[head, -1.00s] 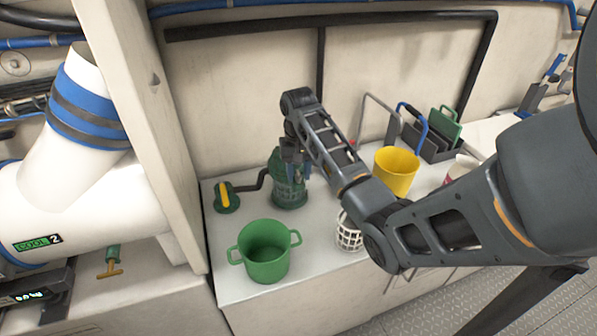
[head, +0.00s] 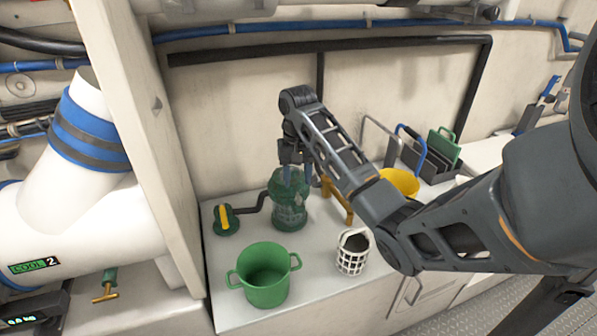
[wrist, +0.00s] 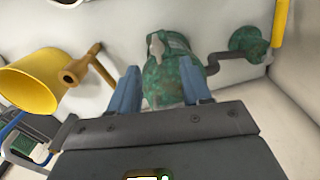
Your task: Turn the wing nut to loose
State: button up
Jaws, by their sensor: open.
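The wing nut (wrist: 157,46) is a small pale grey piece on top of the green strainer (wrist: 172,82) in the wrist view. In the head view the mottled green strainer (head: 289,208) stands upright on the counter, and the nut cannot be made out behind my fingers. My gripper (head: 296,176) hangs over the strainer's top, pointing down. In the wrist view its two blue fingers (wrist: 160,92) are apart with nothing held between them. The nut shows beyond the fingertips, and I cannot tell the exact gap.
A pipe joins the strainer to a yellow-handled valve (head: 224,218) on the left. A green pot (head: 265,276) and white basket (head: 352,258) stand in front. A brass-coloured fitting (head: 337,198) and yellow bucket (head: 400,182) are right, partly behind my arm. A partition (head: 150,150) stands left.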

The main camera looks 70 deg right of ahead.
jog(key=shift+d+r, duration=0.15)
jog(key=shift+r, duration=0.55)
jog(key=shift+s+r, duration=0.1)
jog(key=shift+s+a, duration=0.1)
jog(key=shift+a, duration=0.1)
